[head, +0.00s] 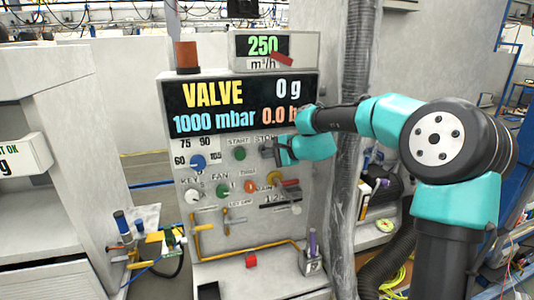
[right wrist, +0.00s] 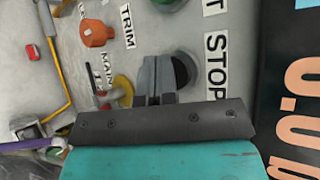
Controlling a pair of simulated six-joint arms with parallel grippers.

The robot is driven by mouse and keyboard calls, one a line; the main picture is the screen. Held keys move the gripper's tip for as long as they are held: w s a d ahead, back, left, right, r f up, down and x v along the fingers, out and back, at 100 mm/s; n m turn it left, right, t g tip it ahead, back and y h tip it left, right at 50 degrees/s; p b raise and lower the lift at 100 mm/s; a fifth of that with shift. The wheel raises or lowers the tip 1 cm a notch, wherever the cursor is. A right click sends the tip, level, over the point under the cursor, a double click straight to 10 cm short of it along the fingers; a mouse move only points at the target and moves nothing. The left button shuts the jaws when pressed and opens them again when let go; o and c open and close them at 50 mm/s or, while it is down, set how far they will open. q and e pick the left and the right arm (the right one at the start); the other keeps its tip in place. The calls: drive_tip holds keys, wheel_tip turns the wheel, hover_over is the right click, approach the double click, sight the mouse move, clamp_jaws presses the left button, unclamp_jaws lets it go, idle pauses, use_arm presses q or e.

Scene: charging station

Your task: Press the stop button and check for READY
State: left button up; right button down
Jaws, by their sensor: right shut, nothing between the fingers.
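The control panel's display (head: 235,105) reads VALVE, 0 g, 1000 mbar and a partly cut-off 0.0; I see no READY on it. The STOP label (right wrist: 215,66) shows in the right wrist view, beside the dark round stop button (right wrist: 183,70). My right gripper (head: 268,152) is at the panel under the STOP label and hides the button in the head view. In the right wrist view its fingers (right wrist: 155,78) are shut and empty, overlapping the button's edge; I cannot tell whether they touch it. My left gripper is out of view.
The green START button (head: 240,154) is just left of my right gripper. A grey corrugated hose (head: 352,110) runs down the panel's right side.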

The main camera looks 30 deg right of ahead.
drive_tip(key=shift+w, duration=0.2)
drive_tip(key=shift+s, duration=0.15)
idle(0.5)
drive_tip(key=shift+s+a, duration=0.1)
drive_tip(key=shift+s, duration=0.6)
drive_tip(key=shift+s, duration=0.15)
drive_tip(key=s, duration=0.4)
drive_tip(key=shift+s+a, duration=0.35)
drive_tip(key=shift+a, duration=0.05)
idle(0.5)
